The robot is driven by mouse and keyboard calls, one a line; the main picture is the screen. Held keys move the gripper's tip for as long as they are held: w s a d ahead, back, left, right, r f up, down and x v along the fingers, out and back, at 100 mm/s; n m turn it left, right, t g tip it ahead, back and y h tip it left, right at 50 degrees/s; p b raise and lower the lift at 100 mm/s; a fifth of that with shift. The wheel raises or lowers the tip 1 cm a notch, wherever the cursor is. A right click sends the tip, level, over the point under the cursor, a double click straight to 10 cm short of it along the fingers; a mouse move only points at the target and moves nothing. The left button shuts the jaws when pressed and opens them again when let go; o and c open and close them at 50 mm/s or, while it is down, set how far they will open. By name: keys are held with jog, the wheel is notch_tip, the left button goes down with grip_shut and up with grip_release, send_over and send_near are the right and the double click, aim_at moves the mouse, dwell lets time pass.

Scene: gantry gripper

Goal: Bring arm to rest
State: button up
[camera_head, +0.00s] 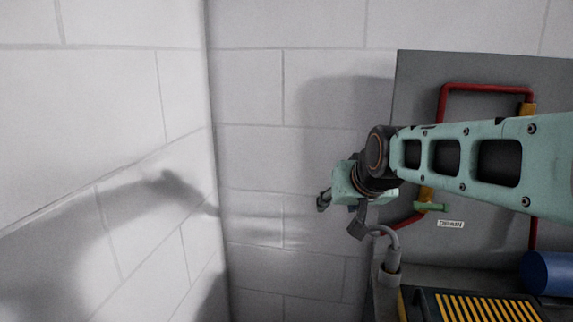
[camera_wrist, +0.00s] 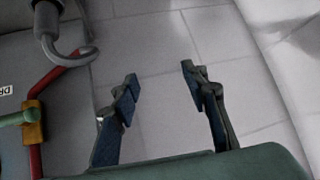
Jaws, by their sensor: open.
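My gripper (camera_head: 338,215) is at the end of my pale green arm, which reaches in from the right in the head view. In the wrist view my gripper (camera_wrist: 160,88) has its two dark fingers spread wide apart, with only bare tiled surface between them. It is open and empty. It points away to the left of the grey panel, touching nothing that I can see. Part of the panel is hidden behind my arm.
A grey panel (camera_head: 420,75) carries red pipes (camera_head: 487,87), a small green handle (camera_head: 430,207) and a label (camera_head: 450,224). Below are a grey hooked pipe (camera_head: 392,262), a yellow-slatted grate (camera_head: 485,308) and a blue cylinder (camera_head: 550,273). A white block wall (camera_head: 100,90) stands at left.

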jog(key=s+d+f+g+h+p, duration=0.1)
jog(key=s+d+f+g+p, duration=0.15)
jog(key=s, duration=1.05)
jog(key=s+d+f+g+p, duration=0.15)
jog(key=s+f, duration=0.25)
jog(key=s, duration=0.8)
notch_tip(320, 180, up, 16)
jog(key=a+p, duration=0.1)
jog(key=p, duration=1.4)
jog(key=shift+w+r+m, duration=0.2)
jog(key=shift+r+m, duration=0.05)
jog(key=shift+m, duration=0.05)
